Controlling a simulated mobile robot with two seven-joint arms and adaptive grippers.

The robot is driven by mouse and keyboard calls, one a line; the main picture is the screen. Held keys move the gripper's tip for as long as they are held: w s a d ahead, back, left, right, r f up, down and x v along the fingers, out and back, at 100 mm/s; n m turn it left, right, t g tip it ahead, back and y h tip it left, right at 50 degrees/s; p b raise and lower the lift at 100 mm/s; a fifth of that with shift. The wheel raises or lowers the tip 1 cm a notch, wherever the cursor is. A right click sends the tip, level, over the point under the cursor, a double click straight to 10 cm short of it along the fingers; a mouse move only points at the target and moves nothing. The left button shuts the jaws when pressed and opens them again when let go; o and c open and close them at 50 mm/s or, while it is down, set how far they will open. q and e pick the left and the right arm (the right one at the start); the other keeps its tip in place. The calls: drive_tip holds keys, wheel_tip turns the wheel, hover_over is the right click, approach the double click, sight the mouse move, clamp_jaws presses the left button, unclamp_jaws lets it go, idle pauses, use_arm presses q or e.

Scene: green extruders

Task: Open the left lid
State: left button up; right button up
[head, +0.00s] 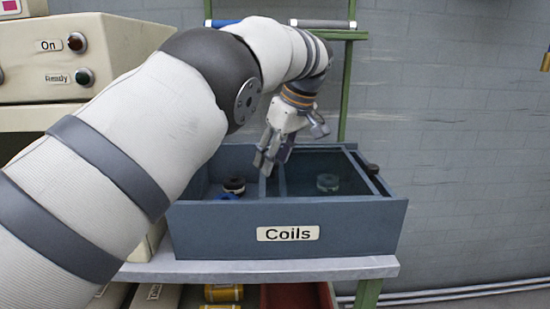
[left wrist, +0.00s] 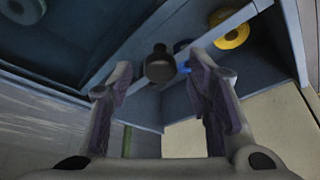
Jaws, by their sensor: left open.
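The blue-grey box labelled Coils (head: 330,230) stands on a shelf. Its right compartment looks covered by a dark see-through lid (head: 318,172), with a dark handle (head: 370,168) at its right side. The left compartment looks uncovered, with a dark coil (head: 234,185) and a blue coil (head: 228,196) inside. My left gripper (head: 268,162) is open over the middle of the box, pointing down. In the left wrist view a dark knob (left wrist: 160,65) appears between its open fingers, not visibly gripped. I cannot tell for certain which lid it belongs to. My right gripper is out of view.
A cream control panel (head: 70,58) with buttons stands at the left. A green frame with a rail (head: 322,23) rises behind the box. The shelf edge (head: 260,268) lies in front. A yellow coil (left wrist: 232,30) shows in the wrist view. Space right of the box looks clear.

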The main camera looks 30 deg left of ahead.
use_arm(q)
drive_tip(key=v, duration=0.5)
drive_tip(key=shift+s+d, duration=0.1)
drive_tip(key=shift+d, duration=0.35)
drive_tip(key=s+d, duration=0.1)
drive_tip(key=d, duration=0.6)
drive_tip(key=s+d, duration=0.1)
drive_tip(key=d, duration=0.2)
drive_tip(key=shift+s+d+f, duration=0.15)
drive_tip(key=shift+s+d, duration=0.15)
drive_tip(key=shift+d, duration=0.1)
